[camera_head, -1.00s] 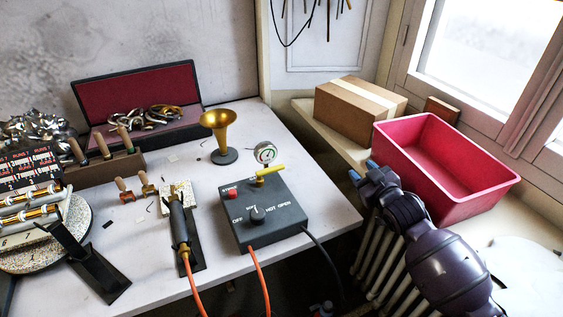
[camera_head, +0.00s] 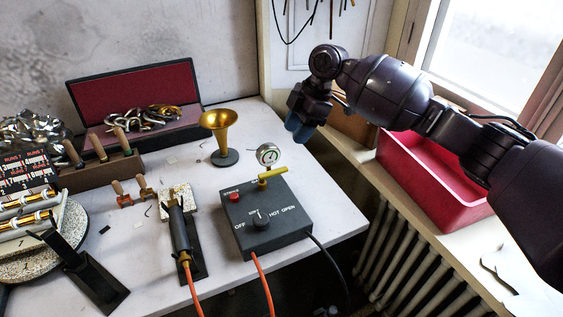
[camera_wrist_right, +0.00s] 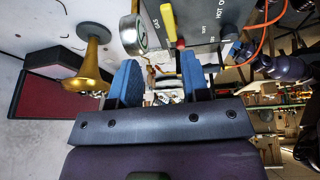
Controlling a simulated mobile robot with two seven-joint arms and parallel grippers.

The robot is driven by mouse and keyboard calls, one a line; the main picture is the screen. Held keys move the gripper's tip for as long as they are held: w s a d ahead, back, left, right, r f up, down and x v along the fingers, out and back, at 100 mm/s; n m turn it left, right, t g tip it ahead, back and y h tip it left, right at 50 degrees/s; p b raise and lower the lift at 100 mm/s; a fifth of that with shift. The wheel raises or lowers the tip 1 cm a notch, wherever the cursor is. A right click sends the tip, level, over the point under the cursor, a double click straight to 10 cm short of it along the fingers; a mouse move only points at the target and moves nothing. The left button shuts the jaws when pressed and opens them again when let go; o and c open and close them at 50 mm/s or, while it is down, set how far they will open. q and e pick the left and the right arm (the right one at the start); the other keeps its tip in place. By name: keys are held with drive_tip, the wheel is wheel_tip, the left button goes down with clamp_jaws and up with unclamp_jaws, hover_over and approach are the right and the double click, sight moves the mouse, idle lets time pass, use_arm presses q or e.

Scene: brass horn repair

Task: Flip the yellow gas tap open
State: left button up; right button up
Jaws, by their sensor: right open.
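The yellow gas tap (camera_head: 272,173) sits on the back edge of the dark grey control box (camera_head: 262,241). Its yellow lever lies sideways, the free end toward the right. My right gripper (camera_head: 300,128) hangs above and behind the box, to the right of the brass horn bell, apart from the tap. In the right wrist view the blue fingers of the right gripper (camera_wrist_right: 160,80) are spread with nothing held. That view also shows the yellow tap (camera_wrist_right: 168,20) beyond the fingertips, near the "GAS" label.
A round gauge (camera_head: 268,155) stands just behind the tap. A brass horn bell (camera_head: 219,125) stands left of it. The box carries a red button (camera_head: 234,197) and a dark knob (camera_head: 261,219). A torch (camera_head: 180,230) lies left. A red bin (camera_head: 420,180) is under my right arm.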

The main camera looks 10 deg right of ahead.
sight(280, 169)
drive_tip(key=shift+n+g, duration=0.3)
drive_tip(key=x, duration=1)
drive_tip(key=shift+s+r+b, duration=0.1)
drive_tip(key=shift+s+b, duration=0.15)
drive_tip(key=shift+b, duration=0.1)
clamp_jaws()
